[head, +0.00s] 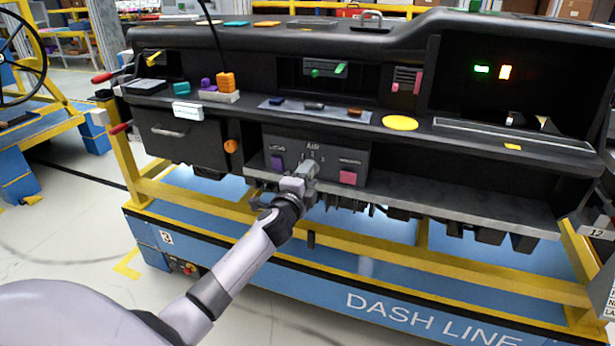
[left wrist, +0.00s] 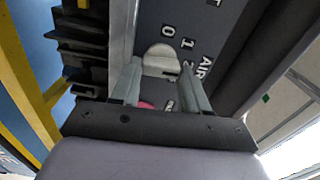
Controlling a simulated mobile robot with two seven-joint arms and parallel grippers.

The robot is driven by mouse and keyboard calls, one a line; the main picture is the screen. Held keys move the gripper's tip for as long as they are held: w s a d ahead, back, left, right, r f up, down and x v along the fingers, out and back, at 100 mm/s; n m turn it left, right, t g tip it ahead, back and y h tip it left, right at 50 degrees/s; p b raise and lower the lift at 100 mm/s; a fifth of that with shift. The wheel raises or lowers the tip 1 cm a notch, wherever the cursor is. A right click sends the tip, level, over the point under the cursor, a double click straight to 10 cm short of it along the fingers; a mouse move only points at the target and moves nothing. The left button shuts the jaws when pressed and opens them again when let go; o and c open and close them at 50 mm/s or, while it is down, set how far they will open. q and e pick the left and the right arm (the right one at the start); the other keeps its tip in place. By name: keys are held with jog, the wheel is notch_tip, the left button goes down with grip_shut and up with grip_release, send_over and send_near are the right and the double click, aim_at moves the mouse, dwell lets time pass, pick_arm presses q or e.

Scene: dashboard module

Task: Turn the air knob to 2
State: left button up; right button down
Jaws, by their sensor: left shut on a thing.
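The air knob (left wrist: 160,56) is pale and rounded. It sits on a dark panel (head: 345,150) marked AIR, low in the middle of the dashboard, with the figures 0, 1 and 2 around it. My left gripper (head: 308,170) reaches up to this panel and covers most of the knob in the head view. In the left wrist view my gripper's two fingers (left wrist: 160,85) stand on either side of the knob and are shut on it. Which figure the knob points to I cannot tell. My right gripper is not in view.
A purple control (head: 277,162) and a pink control (head: 348,177) flank the knob on the panel. An orange round knob (head: 231,146) is further left. A grey ledge (head: 440,208) runs below the panel. The blue and yellow cart (head: 250,270) carries the dashboard.

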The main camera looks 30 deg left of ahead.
pick_arm(q)
jog(key=shift+m, duration=0.3)
jog(key=shift+f, duration=0.1)
jog(key=o, duration=1.1)
jog(key=shift+c, duration=0.2)
jog(key=v, duration=0.7)
jog(key=shift+p, duration=0.35)
jog(key=shift+s, duration=0.1)
